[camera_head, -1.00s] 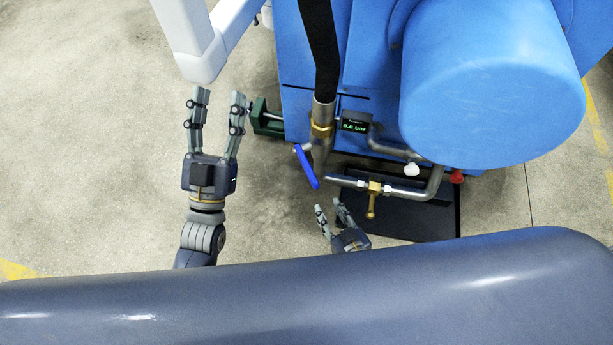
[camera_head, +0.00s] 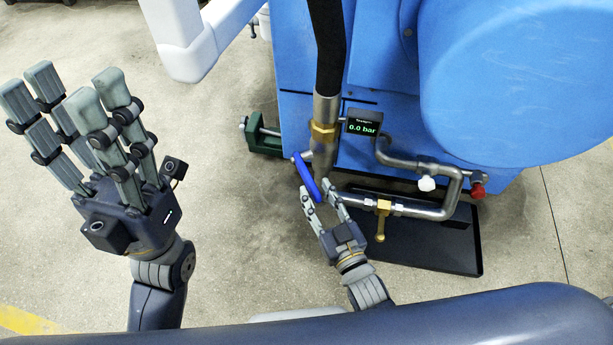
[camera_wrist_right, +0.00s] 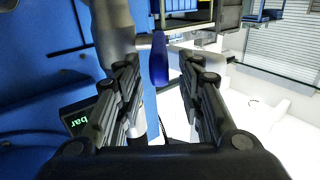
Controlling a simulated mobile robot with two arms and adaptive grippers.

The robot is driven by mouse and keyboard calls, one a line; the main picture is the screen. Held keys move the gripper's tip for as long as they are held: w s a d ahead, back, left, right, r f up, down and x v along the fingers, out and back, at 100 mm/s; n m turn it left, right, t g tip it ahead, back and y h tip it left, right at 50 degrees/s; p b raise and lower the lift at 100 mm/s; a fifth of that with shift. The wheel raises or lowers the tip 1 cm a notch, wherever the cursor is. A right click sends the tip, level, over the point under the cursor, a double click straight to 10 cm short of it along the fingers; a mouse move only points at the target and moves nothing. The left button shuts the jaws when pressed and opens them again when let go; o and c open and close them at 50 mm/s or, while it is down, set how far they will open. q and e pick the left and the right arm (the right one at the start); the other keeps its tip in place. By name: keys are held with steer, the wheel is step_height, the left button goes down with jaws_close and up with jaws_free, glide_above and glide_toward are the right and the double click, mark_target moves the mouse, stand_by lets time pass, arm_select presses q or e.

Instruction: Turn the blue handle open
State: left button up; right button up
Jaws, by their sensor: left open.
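The blue handle (camera_head: 307,177) sits on the metal pipe fitting below the brass collar and slants down to the right in the head view. In the right wrist view the blue handle (camera_wrist_right: 159,60) hangs between my fingers. My right gripper (camera_head: 317,188) is open, its fingertips on either side of the handle's lower end. In the wrist view there is a gap between the handle and the fingers (camera_wrist_right: 160,80); whether a fingertip touches it I cannot tell. My left gripper (camera_head: 75,95) is open and empty, raised far left of the handle.
A gauge (camera_head: 363,124) reads 0.0 bar. A brass valve (camera_head: 382,212) on the lower pipe, white (camera_head: 427,184) and red knobs (camera_head: 477,190), and a black tray (camera_head: 455,250) lie right of my right gripper. The blue machine (camera_head: 500,90) stands behind.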

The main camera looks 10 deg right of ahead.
mark_target(306, 173)
steer(key=b+x, duration=0.2)
steer(key=x, duration=0.5)
jaws_close()
